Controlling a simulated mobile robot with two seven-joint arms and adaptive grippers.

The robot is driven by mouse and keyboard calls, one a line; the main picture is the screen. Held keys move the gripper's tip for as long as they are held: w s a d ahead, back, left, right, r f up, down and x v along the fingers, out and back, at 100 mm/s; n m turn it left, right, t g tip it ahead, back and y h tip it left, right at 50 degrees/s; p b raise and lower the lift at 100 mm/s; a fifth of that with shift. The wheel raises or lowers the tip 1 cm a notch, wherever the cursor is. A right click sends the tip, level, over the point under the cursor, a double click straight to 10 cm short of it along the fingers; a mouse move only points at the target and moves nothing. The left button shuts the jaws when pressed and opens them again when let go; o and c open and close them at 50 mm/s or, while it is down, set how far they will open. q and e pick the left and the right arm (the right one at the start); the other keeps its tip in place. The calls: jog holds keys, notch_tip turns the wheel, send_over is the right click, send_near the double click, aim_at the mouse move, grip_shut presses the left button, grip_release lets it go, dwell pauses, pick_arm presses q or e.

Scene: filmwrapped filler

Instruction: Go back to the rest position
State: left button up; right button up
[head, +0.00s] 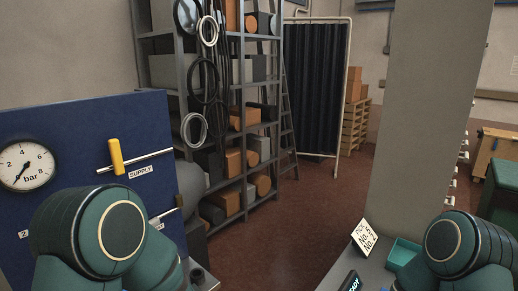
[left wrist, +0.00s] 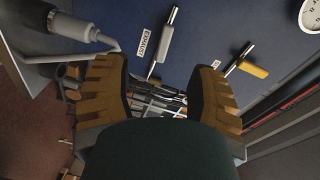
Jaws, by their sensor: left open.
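My left gripper (left wrist: 158,95) shows in the left wrist view with its two brown ridged fingers spread apart and nothing between them. Beyond the fingers is a blue panel (left wrist: 185,30) with a grey-handled valve marked EXHAUST, a yellow-handled valve (left wrist: 252,69) and part of a white gauge (left wrist: 312,14). In the head view the same blue panel (head: 80,125) stands at the left with its gauge (head: 24,166) and yellow handle (head: 116,156). Only green rounded links of my two arms show there, low at left and right. Both grippers are out of the head view.
A tall metal shelf (head: 242,185) with boxes and hanging coils stands behind the panel. A dark folding screen (head: 316,88) is further back. At the lower right are a sign card (head: 364,238) and a green tray (head: 403,252) on a grey surface. Red-brown floor (head: 300,220) lies open between.

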pick_arm(q)
jog(key=w+d+f+n+g+h+b, duration=0.15)
jog(key=f+h, duration=0.25)
jog(key=f, duration=0.6)
jog(key=d+f+n+g+h+b, duration=0.1)
jog(key=d+f+n+h+b, duration=0.3)
jog(key=f, duration=0.6)
jog(key=s+d+f+n+g+h+b, duration=0.1)
jog(key=s+d+f+g+h+b, duration=0.1)
jog(key=s+f, duration=0.5)
jog(key=s+d+f+n+g+h+b, duration=0.1)
jog(key=s+d+f+g+h+b, duration=0.1)
jog(key=s+d+f+g+h, duration=0.3)
jog(key=s+f+h, duration=0.1)
jog(key=s+f, duration=0.2)
jog(key=shift+d+n, duration=0.15)
jog(key=shift+n, duration=0.2)
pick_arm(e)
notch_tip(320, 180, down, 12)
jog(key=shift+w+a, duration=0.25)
pick_arm(q)
jog(key=shift+g, duration=0.25)
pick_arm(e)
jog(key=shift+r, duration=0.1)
